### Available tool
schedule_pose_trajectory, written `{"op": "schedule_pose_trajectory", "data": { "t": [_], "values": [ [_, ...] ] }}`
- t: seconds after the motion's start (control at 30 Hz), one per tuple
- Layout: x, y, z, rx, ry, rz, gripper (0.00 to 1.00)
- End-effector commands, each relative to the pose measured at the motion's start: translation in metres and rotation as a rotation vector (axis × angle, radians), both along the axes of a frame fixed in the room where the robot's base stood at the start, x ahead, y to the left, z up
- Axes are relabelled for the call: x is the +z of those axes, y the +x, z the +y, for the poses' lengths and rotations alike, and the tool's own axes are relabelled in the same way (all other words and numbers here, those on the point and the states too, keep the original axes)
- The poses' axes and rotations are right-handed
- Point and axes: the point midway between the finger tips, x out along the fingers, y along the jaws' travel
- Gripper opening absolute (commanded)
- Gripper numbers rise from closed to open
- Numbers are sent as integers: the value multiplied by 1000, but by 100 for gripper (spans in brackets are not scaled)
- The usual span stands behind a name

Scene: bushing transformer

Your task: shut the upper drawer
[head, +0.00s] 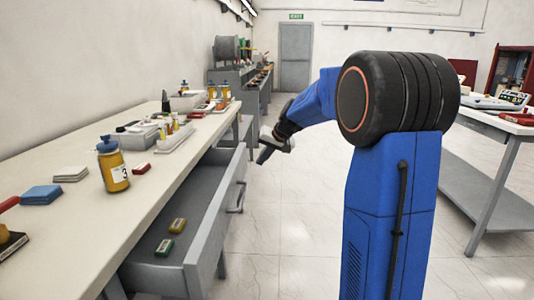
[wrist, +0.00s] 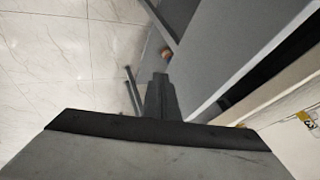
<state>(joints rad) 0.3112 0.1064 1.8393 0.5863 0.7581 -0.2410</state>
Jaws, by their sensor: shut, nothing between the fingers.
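The upper drawer (head: 212,222) is a grey drawer under the long workbench, pulled well out in the head view. Its bar handle (head: 238,196) is on the outer face and also shows in the wrist view (wrist: 132,92). In the wrist view the closed fingers (wrist: 161,82) appear beside the handle; contact cannot be told.
Another table (head: 490,122) stands at the right. The tiled floor (head: 285,235) between them is clear.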

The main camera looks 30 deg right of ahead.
Motion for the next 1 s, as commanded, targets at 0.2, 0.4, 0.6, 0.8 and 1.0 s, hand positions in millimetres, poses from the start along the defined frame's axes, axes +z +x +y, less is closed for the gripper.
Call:
{"op": "schedule_pose_trajectory", "data": {
  "t": [0.2,0.4,0.6,0.8,1.0],
  "values": [
    [-9,18,22,3,-1,-1,0],
    [-9,25,35,2,-2,-2,0],
    [-9,27,38,0,-1,-1,0],
    [-9,26,37,0,-1,-1,0],
    [-9,35,53,4,-2,1,0]
  ]
}}
